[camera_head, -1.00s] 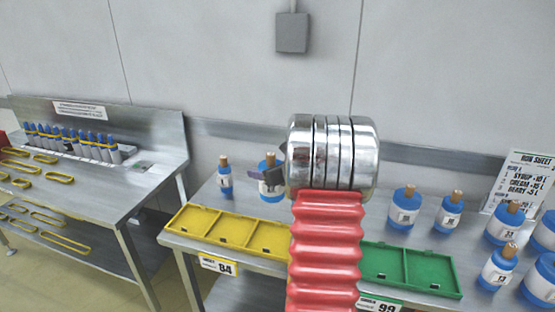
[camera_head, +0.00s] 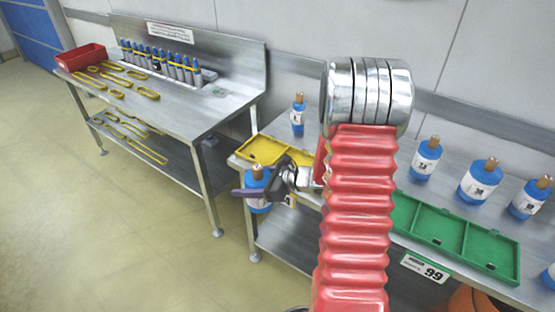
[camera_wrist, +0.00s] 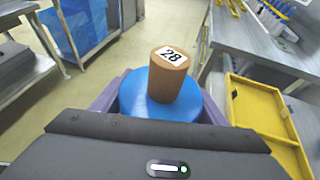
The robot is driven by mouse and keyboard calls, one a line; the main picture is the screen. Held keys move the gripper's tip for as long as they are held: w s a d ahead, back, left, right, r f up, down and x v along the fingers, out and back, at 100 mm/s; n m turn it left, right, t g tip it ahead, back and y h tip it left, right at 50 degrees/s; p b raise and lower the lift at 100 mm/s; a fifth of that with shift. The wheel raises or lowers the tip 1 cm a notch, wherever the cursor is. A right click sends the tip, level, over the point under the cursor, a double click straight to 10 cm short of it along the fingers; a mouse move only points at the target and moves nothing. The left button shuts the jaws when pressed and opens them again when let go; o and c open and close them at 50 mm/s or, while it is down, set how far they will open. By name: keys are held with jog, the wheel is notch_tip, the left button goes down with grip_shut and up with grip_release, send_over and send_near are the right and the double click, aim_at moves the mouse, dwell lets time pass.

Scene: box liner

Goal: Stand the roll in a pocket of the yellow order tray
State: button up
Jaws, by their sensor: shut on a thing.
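The roll (camera_head: 256,203) is a blue cylinder with a white label and a brown core sticking out of its top. My gripper (camera_head: 262,191) is shut on it and holds it upright, in front of the yellow order tray's left part. In the wrist view, the core (camera_wrist: 167,78) reads 28 and the blue top (camera_wrist: 135,97) sits between purple fingers. The yellow order tray (camera_head: 262,148) lies on the table, partly hidden by my arm. It also shows in the wrist view (camera_wrist: 231,100), to the right of the roll, and the visible pockets look empty.
A green tray (camera_head: 452,231) with empty-looking pockets lies on the table to the right. Several other blue rolls stand behind it, and one small roll (camera_head: 297,118) behind the yellow tray. A side bench (camera_head: 165,100) at left holds yellow loops and a red bin (camera_head: 80,57).

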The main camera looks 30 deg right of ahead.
jog(key=a+f+n+g+y, duration=0.2)
jog(key=a+f+n+y, duration=0.1)
jog(key=a, duration=0.9)
jog(key=shift+s+a+f+n+g, duration=0.3)
jog(key=shift+s+f+g, duration=0.15)
jog(key=shift+f, duration=0.25)
